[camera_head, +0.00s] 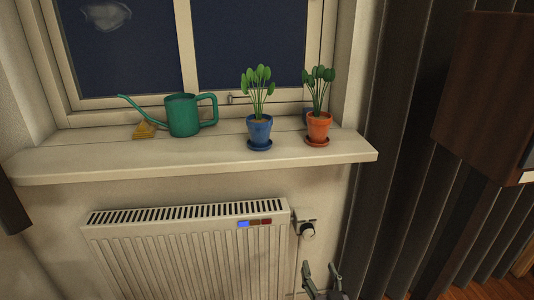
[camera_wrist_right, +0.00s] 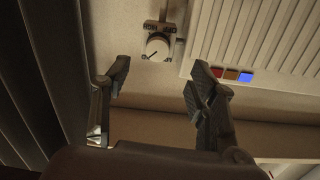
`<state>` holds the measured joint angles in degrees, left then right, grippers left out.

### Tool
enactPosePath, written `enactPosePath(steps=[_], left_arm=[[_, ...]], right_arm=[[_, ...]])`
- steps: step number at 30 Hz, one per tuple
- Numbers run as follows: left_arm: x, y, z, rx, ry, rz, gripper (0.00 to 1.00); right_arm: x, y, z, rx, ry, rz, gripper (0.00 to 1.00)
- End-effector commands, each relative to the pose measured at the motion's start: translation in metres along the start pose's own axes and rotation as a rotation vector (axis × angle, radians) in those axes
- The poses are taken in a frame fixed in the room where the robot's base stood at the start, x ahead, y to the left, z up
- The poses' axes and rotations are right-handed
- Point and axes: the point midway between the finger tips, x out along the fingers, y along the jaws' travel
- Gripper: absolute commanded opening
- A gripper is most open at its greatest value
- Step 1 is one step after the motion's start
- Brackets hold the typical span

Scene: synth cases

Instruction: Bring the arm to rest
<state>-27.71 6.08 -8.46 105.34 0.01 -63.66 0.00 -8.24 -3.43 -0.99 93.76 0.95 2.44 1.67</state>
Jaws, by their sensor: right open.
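My right gripper (camera_head: 320,267) shows at the bottom of the head view, below the radiator's valve. It is open, with nothing between its fingers. In the right wrist view the gripper's (camera_wrist_right: 161,72) two dark fingers stand well apart. A round white valve knob (camera_wrist_right: 158,46) with a dark pointer mark shows beyond the fingertips; the gripper is apart from it. The knob (camera_head: 308,231) sits at the radiator's right end in the head view. My left gripper is in neither view.
A white radiator (camera_head: 180,250) with blue, brown and red patches is under the windowsill (camera_head: 200,166). On the sill are a green watering can (camera_head: 184,117), a yellow object (camera_head: 144,130), and plants in blue (camera_head: 259,130) and orange (camera_head: 318,126) pots. A dark curtain (camera_head: 400,190) hangs right.

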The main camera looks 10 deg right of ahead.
Motion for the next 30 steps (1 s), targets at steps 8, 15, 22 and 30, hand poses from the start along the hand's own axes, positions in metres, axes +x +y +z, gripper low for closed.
enactPosePath(steps=[8,15,22,30], left_arm=[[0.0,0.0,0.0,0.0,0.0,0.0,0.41],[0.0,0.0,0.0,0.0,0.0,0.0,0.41],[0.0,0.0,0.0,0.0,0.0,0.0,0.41],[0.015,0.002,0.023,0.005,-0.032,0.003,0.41]], right_arm=[[-0.085,0.005,0.128,-0.091,-0.545,-0.032,0.54],[-0.189,0.015,0.2,-0.166,-0.974,-0.048,0.54],[-0.272,0.025,0.229,-0.222,-1.262,-0.055,0.54],[-0.302,0.031,0.252,-0.232,-1.338,-0.058,0.54]])
